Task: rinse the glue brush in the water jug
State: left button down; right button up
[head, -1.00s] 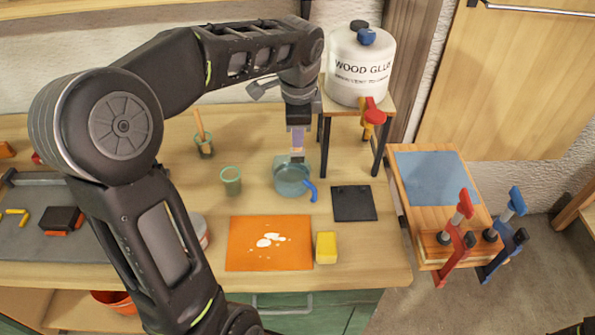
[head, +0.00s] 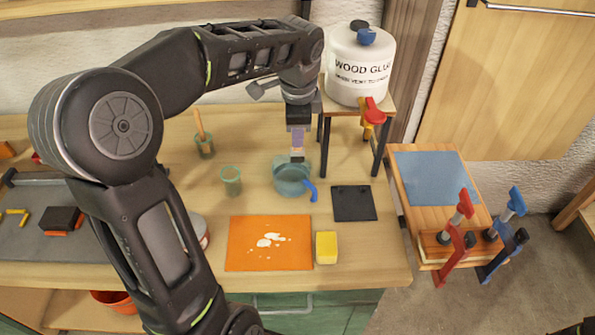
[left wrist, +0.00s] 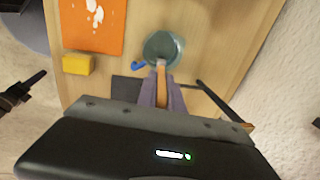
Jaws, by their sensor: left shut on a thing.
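My left gripper (head: 297,140) is shut on the wooden handle of the glue brush (left wrist: 161,82), just above the water jug. I cannot tell how deep the brush reaches. The water jug (head: 291,182) is translucent blue-green with a blue handle and stands upright on the bench. In the left wrist view the jug (left wrist: 165,45) lies straight beyond the fingertips. A dark part at the left edge of that view may be my right gripper (left wrist: 20,97); its jaws are unclear.
A wood glue tank (head: 360,65) stands on a small stand (head: 379,150) close right of my gripper. A green cup (head: 231,182), a pot with a stick (head: 204,147), an orange mat (head: 250,255) with white blobs, a yellow sponge (head: 326,247) and a dark mat (head: 354,204) surround the jug.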

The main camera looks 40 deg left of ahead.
dwell(0.4)
pick_arm(q)
jog(key=shift+w+a+p+v, duration=0.1)
jog(key=shift+w+p+v, duration=0.05)
jog(key=shift+p+v, duration=0.8)
jog(key=shift+w+a+p+v, duration=0.2)
jog(key=shift+p+v, duration=0.55)
jog(key=shift+v, duration=0.3)
jog(key=shift+d, duration=0.1)
